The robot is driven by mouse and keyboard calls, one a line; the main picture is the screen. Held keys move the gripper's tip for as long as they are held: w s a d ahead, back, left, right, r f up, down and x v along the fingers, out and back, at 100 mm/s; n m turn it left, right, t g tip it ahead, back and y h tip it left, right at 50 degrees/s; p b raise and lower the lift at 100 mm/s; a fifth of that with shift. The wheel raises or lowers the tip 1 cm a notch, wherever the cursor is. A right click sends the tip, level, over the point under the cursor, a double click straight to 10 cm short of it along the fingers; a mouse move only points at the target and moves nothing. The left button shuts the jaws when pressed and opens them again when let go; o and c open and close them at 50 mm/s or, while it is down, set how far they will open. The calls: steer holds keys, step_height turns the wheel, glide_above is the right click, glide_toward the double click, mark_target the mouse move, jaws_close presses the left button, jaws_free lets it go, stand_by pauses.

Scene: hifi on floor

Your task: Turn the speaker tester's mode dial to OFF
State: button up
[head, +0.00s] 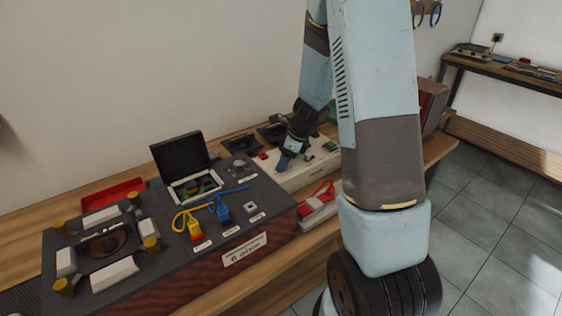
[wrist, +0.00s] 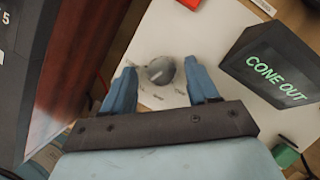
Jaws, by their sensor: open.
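The mode dial is a small round grey knob (wrist: 160,69) with a raised ridge, on the white top of the speaker tester (wrist: 205,28). Small labels around it are too blurred to read. My gripper (wrist: 160,76) has its two blue fingers apart, one on each side of the dial. I cannot tell whether they touch it. In the head view, my gripper (head: 284,160) is low over the white tester (head: 302,178), and the dial is hidden there. A dark display (wrist: 278,66) reading "CONE OUT" stands on the tester, right of the right finger.
A dark console (head: 240,226) with red-brown sides stands left of the tester, close to my gripper. It bears a small open case (head: 180,157), yellow and blue clips, and a speaker fixture. A green block (wrist: 285,155) is at the lower right in the wrist view.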

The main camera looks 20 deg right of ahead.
steer(key=shift+f, duration=0.2)
steer(key=shift+c, duration=0.4)
steer(key=shift+a, duration=0.1)
steer(key=c, duration=0.9)
steer(key=shift+a, duration=0.5)
steer(key=shift+d+f, duration=0.1)
steer(key=shift+d, duration=0.3)
steer(key=shift+c, duration=0.2)
steer(key=shift+d+n, duration=0.1)
steer(key=shift+n, duration=0.3)
steer(key=n+g, duration=0.1)
steer(key=n, duration=0.2)
steer(key=n+g, duration=0.2)
steer(key=n, duration=0.1)
steer(key=shift+f+n+y, duration=0.1)
steer(key=shift+n+y, duration=0.2)
steer(key=shift+y, duration=0.1)
steer(key=n+g, duration=0.1)
steer(key=n, duration=0.4)
steer(key=shift+w+n+g+h, duration=0.15)
steer(key=shift+n+g+h, duration=0.15)
steer(key=shift+g+h, duration=0.1)
steer(key=n+g+h, duration=0.1)
steer(key=n, duration=0.3)
steer(key=shift+w+d+n, duration=0.1)
steer(key=shift+n, duration=0.3)
